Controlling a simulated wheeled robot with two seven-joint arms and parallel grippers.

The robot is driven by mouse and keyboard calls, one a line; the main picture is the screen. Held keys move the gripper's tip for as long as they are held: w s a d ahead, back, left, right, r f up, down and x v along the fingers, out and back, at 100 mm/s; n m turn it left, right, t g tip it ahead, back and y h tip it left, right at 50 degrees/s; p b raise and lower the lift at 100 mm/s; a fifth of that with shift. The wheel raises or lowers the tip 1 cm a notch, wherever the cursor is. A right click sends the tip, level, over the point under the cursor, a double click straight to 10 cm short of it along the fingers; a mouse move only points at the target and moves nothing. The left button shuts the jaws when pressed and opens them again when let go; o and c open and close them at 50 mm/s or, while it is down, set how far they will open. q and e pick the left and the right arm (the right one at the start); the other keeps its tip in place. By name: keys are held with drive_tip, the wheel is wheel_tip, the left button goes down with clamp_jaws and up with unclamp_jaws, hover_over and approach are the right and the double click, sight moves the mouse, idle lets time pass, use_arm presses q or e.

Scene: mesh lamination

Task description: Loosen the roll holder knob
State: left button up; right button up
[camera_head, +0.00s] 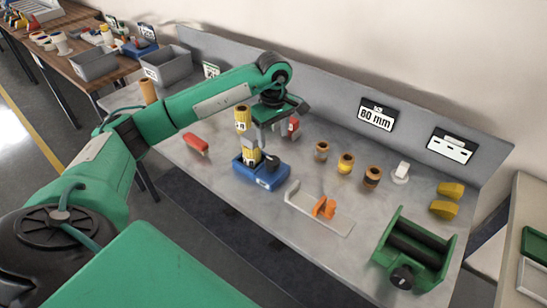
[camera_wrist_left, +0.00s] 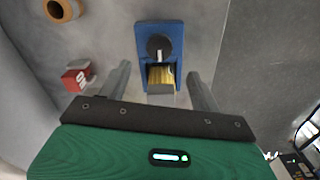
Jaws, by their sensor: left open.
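The roll holder, a blue block (camera_head: 247,178), stands on the grey bench and also shows in the wrist view (camera_wrist_left: 174,30). Its dark round knob (camera_wrist_left: 159,46) has a light strip across it; in the head view the knob (camera_head: 272,162) is small and dark. My left gripper (camera_head: 270,143) is open, fingers pointing down over the holder. In the wrist view the gripper (camera_wrist_left: 158,72) has its fingers on either side of the roll, with nothing gripped.
A red block (camera_wrist_left: 76,75) and a red tool (camera_head: 195,143) lie near the holder. Several small rolls (camera_head: 346,162) stand to the right. A tray with an orange piece (camera_head: 325,208) and a green roller device (camera_head: 415,250) are in front right. The back panel (camera_head: 330,85) bounds the bench.

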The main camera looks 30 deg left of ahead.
sight(273, 161)
use_arm(q)
wheel_tip(273, 161, down, 10)
drive_tip(key=shift+f+p, duration=0.15)
drive_tip(key=shift+p, duration=0.85)
drive_tip(key=c, duration=1)
